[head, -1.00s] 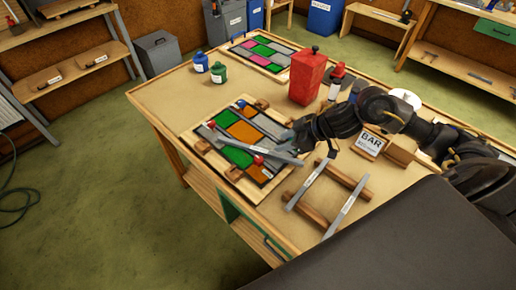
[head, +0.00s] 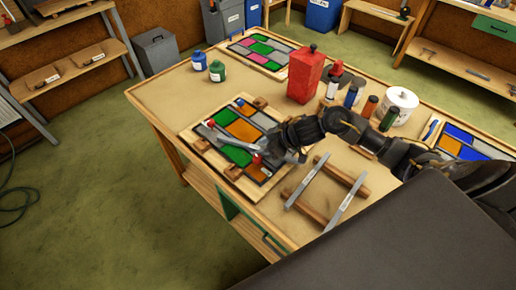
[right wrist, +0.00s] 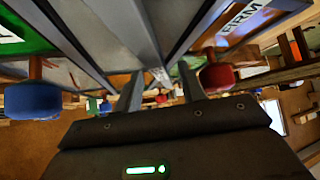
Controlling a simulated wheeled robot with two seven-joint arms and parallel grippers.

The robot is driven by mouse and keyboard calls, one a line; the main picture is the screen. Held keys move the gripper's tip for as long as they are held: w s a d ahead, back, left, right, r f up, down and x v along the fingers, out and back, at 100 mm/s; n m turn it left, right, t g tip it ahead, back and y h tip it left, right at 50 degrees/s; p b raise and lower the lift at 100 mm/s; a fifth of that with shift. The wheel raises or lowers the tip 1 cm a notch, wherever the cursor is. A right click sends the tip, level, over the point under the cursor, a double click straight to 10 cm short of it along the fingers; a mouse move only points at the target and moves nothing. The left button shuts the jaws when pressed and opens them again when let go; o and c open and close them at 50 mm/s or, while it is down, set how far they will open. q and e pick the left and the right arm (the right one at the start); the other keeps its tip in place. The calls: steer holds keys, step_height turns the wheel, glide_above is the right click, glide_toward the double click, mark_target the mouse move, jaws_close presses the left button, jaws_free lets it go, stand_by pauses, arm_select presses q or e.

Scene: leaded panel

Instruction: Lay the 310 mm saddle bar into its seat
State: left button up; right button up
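The leaded panel (head: 238,128), with green, orange and grey panes, lies in a wooden frame on the bench. A grey saddle bar (head: 236,143) lies across it, its right end hidden by my right gripper (head: 277,156). In the right wrist view this bar (right wrist: 136,35) runs away from the fingertips (right wrist: 162,80). The fingers stand apart, with a gap around the bar's near end; contact cannot be made out. A blue knob (right wrist: 33,98) and a red knob (right wrist: 216,76) flank it. My left gripper is out of view.
Two more grey bars (head: 307,182) (head: 346,199) rest on wooden rails right of the panel. A red can (head: 302,75), bottles (head: 217,71) and a white tub (head: 398,105) stand farther back. Another panel (head: 465,142) lies at the right.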

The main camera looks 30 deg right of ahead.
jaws_close()
steer(key=shift+r, duration=0.2)
stand_by(0.4)
